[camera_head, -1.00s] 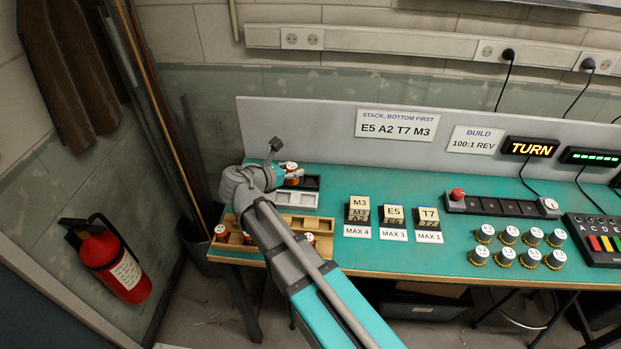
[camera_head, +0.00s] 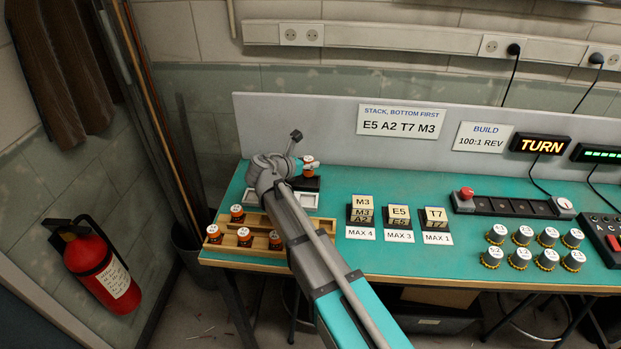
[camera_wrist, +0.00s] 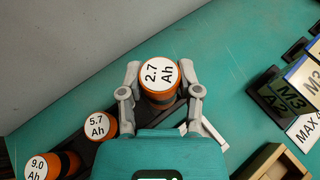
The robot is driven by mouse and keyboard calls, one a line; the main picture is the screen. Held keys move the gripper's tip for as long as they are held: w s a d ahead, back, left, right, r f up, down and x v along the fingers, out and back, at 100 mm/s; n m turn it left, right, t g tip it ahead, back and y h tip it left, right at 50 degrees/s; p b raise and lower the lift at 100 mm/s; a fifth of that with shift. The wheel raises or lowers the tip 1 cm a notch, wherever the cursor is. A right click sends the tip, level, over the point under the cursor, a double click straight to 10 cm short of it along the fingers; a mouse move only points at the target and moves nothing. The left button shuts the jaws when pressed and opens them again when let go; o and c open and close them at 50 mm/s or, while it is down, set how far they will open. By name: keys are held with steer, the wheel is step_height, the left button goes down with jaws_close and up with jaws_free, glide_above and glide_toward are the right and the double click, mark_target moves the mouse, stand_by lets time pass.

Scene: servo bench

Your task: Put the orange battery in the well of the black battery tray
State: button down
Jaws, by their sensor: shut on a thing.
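My gripper (camera_wrist: 160,92) is shut on an orange battery (camera_wrist: 160,78) with a black band and a white top reading 2.7 Ah. The held battery also shows in the head view (camera_head: 308,161), over or in the right end of the black battery tray (camera_head: 312,184). Whether its base is seated cannot be told. In the wrist view, two more orange batteries, 5.7 Ah (camera_wrist: 98,125) and 9.0 Ah (camera_wrist: 42,166), stand in the black tray to the left. My arm hides most of the tray in the head view.
A white tray (camera_head: 310,209) lies in front of the black one. A wooden tray (camera_head: 232,250) with several orange batteries stands at the bench's front left. Labelled card blocks (camera_head: 362,214) stand to the right. A grey back panel (camera_head: 290,130) rises behind.

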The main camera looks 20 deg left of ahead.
mark_target(310, 171)
steer(key=shift+w+f, duration=0.35)
steer(key=shift+f, duration=0.05)
steer(key=shift+w+f+b, duration=0.45)
steer(key=shift+f+b, duration=0.4)
steer(key=shift+b, duration=0.15)
steer(key=shift+f+b, duration=1.15)
steer(key=shift+b, duration=0.05)
steer(key=shift+f, duration=0.2)
steer(key=shift+c, duration=1.5)
jaws_free()
steer(key=shift+r, duration=0.1)
steer(key=shift+r, duration=0.15)
